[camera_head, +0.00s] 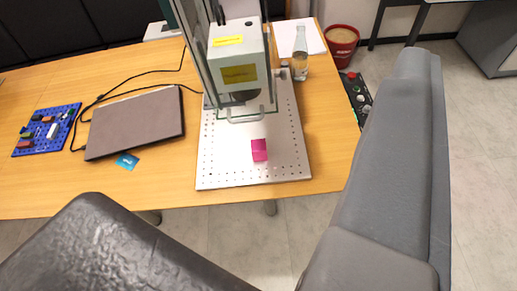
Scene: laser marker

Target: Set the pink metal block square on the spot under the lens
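The pink metal block (259,150) stands on the perforated metal plate (222,172) of the laser marker, in front of the marking head. The laser marker (238,62) has a pale head with yellow labels, and a clear guard with a handle hangs below it. The lens and the spot under it are not clearly visible behind the guard. My gripper (250,200) shows as two large dark fingers, one at the lower left and one at the right, spread wide apart. It is open and empty, well back from the block.
A closed laptop (135,122), a blue pegboard (46,130) and a blue card (127,161) lie left on the wooden table (60,193). A glass bottle (300,55) stands right of the marker. A control box (355,95) sits at the right edge, and a red bin (341,43) stands behind.

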